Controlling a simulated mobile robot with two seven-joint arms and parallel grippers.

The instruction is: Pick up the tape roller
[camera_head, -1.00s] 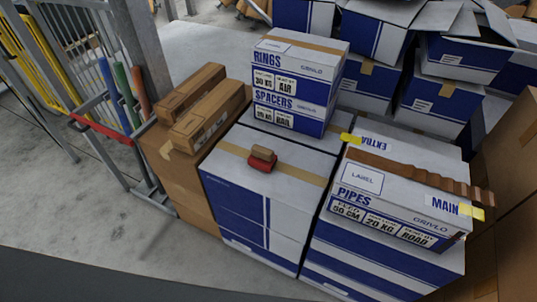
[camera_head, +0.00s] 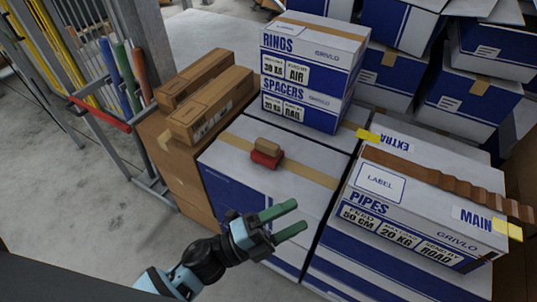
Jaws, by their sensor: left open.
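The tape roller (camera_head: 266,159) is a small thing with a red body and a tan roll on top. It lies on the tan tape strip across the top of a white and blue box (camera_head: 228,172). My left gripper (camera_head: 291,217) has green fingers, is open and empty, and points right. It is in front of the roller, nearer to me and lower in the picture, apart from it. My right gripper is not in view.
Boxes marked RINGS (camera_head: 312,52) and SPACERS (camera_head: 300,104) stand behind the roller. The PIPES box (camera_head: 400,222) is at the right, narrow brown cartons (camera_head: 212,105) at the left. A metal rack with coloured handles (camera_head: 121,68) stands further left.

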